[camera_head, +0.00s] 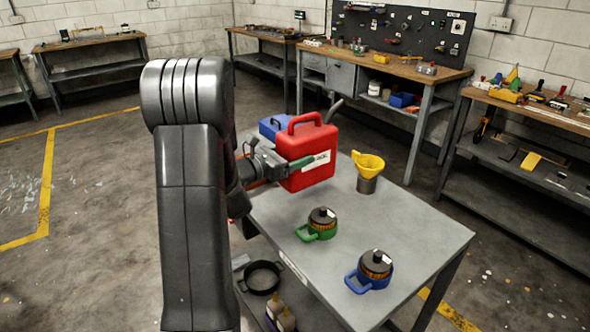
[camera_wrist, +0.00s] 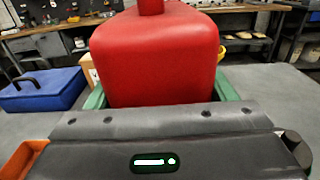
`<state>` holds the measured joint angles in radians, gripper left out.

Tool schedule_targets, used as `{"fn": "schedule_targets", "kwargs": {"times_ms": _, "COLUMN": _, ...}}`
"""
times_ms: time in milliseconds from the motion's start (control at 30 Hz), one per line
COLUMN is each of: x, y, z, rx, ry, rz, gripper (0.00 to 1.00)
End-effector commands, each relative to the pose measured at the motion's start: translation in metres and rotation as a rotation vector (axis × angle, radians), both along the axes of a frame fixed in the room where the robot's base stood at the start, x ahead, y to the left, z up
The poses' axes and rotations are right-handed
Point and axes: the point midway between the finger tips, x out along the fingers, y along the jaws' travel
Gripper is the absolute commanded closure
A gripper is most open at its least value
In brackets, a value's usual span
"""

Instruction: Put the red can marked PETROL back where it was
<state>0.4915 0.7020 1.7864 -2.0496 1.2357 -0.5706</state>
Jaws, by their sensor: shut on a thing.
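The red can (camera_head: 312,148) with a white label and a grey spout is at the far left part of the grey metal table (camera_head: 425,228). The label is too small to read surely. My gripper (camera_head: 301,163), with green fingers, is shut on the red can, which looks upright. In the wrist view the red can (camera_wrist: 155,55) fills the middle, with a green finger (camera_wrist: 95,98) on its left and another (camera_wrist: 226,88) on its right. Its underside is hidden there, and I cannot tell whether it touches the table.
A blue case (camera_head: 268,128) stands behind the can. A yellow funnel (camera_head: 370,164) in a metal cup, a green-handled pot (camera_head: 318,226) and a blue-handled pot (camera_head: 370,272) stand on the table. A black pan (camera_head: 262,279) lies below. Workbenches line the walls.

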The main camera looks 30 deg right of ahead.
Motion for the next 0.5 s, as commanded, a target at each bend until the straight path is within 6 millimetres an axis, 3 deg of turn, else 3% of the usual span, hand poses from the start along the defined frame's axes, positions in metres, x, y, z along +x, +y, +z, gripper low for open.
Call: {"fn": "schedule_targets", "kwargs": {"times_ms": 500, "x": 0.000, "y": 0.000, "z": -0.039, "rx": -0.004, "ry": -0.003, "rz": 0.000, "gripper": 0.94}}
